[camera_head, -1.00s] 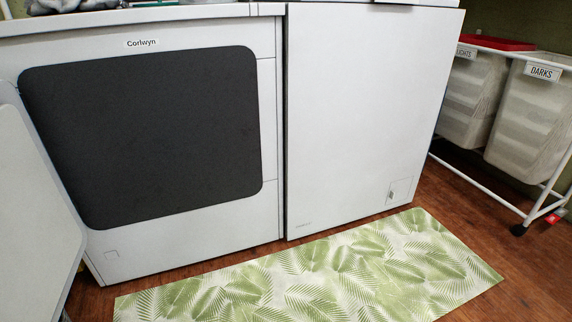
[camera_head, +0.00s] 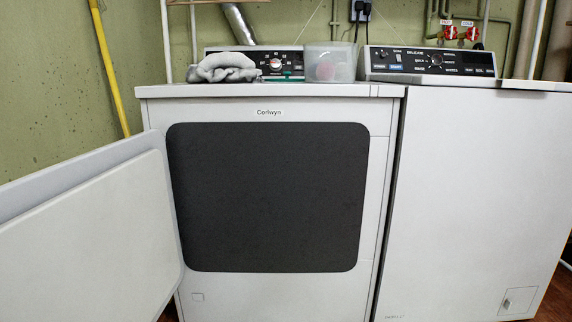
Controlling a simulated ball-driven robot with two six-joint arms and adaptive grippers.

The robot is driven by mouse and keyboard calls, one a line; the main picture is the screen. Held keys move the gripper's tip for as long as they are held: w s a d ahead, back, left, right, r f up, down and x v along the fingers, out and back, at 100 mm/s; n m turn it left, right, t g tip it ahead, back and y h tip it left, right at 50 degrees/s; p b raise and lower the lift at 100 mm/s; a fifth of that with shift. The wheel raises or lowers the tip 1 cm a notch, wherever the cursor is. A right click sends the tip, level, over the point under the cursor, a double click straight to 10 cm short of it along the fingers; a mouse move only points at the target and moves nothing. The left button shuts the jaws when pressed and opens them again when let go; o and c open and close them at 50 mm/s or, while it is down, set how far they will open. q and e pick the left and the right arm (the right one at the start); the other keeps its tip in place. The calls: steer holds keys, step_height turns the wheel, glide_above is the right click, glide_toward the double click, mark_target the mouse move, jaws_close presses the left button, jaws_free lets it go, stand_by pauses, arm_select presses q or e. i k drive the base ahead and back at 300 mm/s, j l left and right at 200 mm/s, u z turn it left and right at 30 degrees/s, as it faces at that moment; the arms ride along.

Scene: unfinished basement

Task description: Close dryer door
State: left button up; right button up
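The white dryer (camera_head: 280,297), labelled Corlwyn, stands in the middle of the head view. Its front opening (camera_head: 268,196) is a dark grey rounded rectangle. The dryer door (camera_head: 95,240) is a white panel standing open at the left, hinged along the left side of the dryer front and swung out toward me. Its near end runs out of the picture at the left. Neither of my grippers is in view.
A white washer (camera_head: 475,200) stands close on the right. On the dryer top are grey folded cloth (camera_head: 226,68) and a clear plastic bin (camera_head: 329,64). A yellow pole (camera_head: 108,65) leans on the green wall behind the door.

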mark_target(94, 235)
steer(key=k+j, duration=0.15)
steer(key=k, duration=0.4)
steer(key=k+j+u, duration=0.15)
steer(key=k+u, duration=0.15)
steer(key=u, duration=0.15)
steer(key=k+j+u, duration=0.25)
steer(key=u, duration=0.15)
steer(key=k+u, duration=0.1)
steer(key=u, duration=1.15)
